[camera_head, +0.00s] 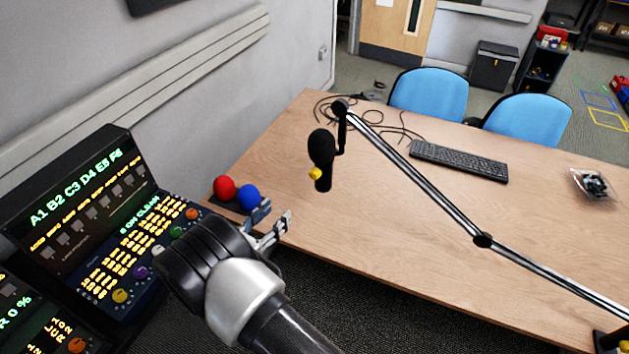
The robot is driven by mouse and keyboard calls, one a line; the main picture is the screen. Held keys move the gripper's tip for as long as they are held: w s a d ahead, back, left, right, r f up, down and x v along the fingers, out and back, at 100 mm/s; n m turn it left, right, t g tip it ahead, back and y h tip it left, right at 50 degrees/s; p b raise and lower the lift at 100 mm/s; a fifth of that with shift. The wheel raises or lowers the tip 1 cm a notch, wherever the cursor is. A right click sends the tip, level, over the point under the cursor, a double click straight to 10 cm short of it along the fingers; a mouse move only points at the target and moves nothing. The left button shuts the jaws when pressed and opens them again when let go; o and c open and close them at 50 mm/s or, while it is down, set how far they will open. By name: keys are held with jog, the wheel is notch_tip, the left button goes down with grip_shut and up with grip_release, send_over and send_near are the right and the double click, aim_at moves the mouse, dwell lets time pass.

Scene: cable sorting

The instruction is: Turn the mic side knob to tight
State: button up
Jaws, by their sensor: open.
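A black microphone (321,150) with a foam top hangs upright from the end of a boom arm (425,184) above the wooden table. A small yellow knob (315,174) sits on its lower left side. My gripper (273,222) is open and empty at the table's left end, to the left of and below the microphone in the picture. It does not touch the microphone or the knob. The knob's turn position is too small to tell.
A red ball (224,188) and a blue ball (248,197) stand beside my gripper. A lit control panel (130,240) is at left. The table (390,245) also bears a keyboard (459,160), loose cables (385,116) and a clear bag (594,185). Two blue chairs (429,94) stand behind.

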aim_at(313, 175)
jog(key=b+x, duration=0.1)
jog(key=x, duration=1.6)
jog(key=shift+b, duration=0.4)
jog(key=shift+c, duration=0.4)
jog(key=c, duration=1)
